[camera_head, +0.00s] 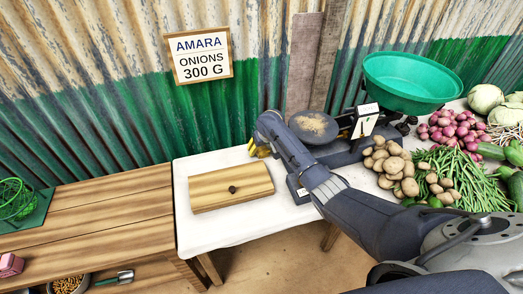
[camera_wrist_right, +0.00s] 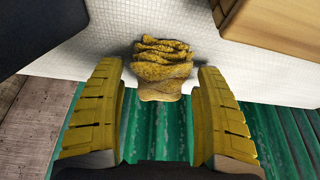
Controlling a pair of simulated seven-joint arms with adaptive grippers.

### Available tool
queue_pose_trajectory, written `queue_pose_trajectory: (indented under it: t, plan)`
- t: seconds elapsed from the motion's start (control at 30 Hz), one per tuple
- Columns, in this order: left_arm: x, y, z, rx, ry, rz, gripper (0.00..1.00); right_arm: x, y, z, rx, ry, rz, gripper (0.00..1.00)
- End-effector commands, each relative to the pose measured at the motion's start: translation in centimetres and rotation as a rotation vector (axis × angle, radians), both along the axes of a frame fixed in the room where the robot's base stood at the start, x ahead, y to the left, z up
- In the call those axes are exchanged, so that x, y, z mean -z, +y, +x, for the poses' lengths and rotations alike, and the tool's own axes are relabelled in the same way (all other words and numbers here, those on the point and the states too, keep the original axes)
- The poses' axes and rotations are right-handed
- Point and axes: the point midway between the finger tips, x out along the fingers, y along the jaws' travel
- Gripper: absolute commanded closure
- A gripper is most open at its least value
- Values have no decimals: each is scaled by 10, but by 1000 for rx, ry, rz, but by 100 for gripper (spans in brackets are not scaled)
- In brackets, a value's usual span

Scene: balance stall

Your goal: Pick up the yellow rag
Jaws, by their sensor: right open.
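The yellow rag (camera_wrist_right: 162,68) is a crumpled, ridged bundle on the white cloth, near its edge by the green corrugated wall. In the head view only a small bit of the rag (camera_head: 264,152) shows beside my right gripper (camera_head: 252,147), behind the wooden box. In the right wrist view my right gripper (camera_wrist_right: 158,78) is open, with one yellow finger on each side of the rag. There is a gap between each finger and the rag. My forearm hides part of the table in the head view. My left gripper is not in view.
A wooden box with a dark knob (camera_head: 232,188) stands close to the rag. A scale with a green pan (camera_head: 408,84) stands to the right. Potatoes (camera_head: 392,165), onions (camera_head: 455,130) and green beans (camera_head: 455,180) crowd the right side. The wall (camera_head: 130,110) is close behind.

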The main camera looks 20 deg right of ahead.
Motion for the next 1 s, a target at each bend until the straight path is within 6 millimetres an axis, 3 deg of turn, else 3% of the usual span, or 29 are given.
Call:
queue_pose_trajectory:
  t: [0.1,0.57,1.0]
  plan:
    - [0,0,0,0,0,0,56,0,0,0,0,0,0,28]
    - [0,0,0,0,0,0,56,0,0,0,0,1,0,81]
    - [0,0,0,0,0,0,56,-3,0,0,0,1,0,82]
